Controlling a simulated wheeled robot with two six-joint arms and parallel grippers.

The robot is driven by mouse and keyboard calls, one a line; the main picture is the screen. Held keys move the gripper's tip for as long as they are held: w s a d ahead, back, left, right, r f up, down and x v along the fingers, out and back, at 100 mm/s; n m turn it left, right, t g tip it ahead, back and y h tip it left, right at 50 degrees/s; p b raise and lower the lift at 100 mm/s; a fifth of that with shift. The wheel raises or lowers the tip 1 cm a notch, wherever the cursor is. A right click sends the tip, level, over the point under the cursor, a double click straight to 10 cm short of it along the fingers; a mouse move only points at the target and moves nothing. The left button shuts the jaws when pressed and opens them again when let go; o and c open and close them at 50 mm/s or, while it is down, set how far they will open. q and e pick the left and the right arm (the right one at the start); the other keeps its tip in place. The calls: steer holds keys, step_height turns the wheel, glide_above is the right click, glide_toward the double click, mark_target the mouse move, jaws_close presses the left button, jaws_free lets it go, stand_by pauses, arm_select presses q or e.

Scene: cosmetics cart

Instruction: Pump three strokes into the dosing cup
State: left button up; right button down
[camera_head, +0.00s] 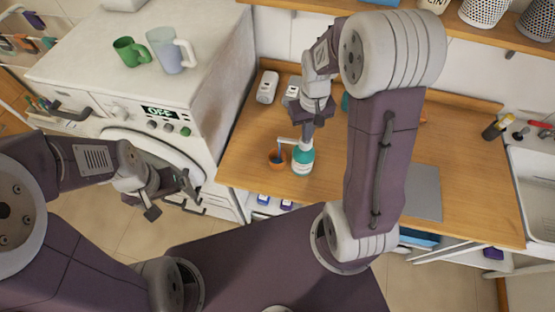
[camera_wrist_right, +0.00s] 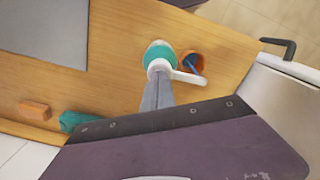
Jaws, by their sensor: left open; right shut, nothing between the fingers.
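A teal pump bottle (camera_head: 302,160) with a white pump head stands upright on the wooden counter. Its spout points left over a small orange dosing cup (camera_head: 277,162). Both also show in the right wrist view, the bottle (camera_wrist_right: 158,49) beside the cup (camera_wrist_right: 203,62). A blue streak shows between the spout's end and the cup; I cannot tell whether it is liquid. My right gripper (camera_head: 307,137) is shut and empty, pointing down at the pump head (camera_wrist_right: 160,68); I cannot tell whether it presses it. My left gripper (camera_head: 172,198) is open and empty, in front of the washing machine.
The washing machine (camera_head: 190,88) stands left of the counter (camera_head: 245,150), with a green mug (camera_head: 131,51) and a pale mug (camera_head: 167,50) on top. White containers (camera_head: 267,87) stand behind the bottle. A grey board (camera_head: 424,193) lies to the right, before the sink (camera_head: 535,180).

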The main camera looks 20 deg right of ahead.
steer(key=shift+r+p, duration=1.45)
steer(key=shift+r, duration=0.1)
steer(key=shift+f, duration=0.2)
steer(key=shift+f+b, duration=1.15)
steer(key=shift+f, duration=0.25)
steer(key=shift+r, duration=0.15)
step_height(320, 180, up, 3)
steer(key=p, duration=0.3)
steer(key=shift+f, duration=0.3)
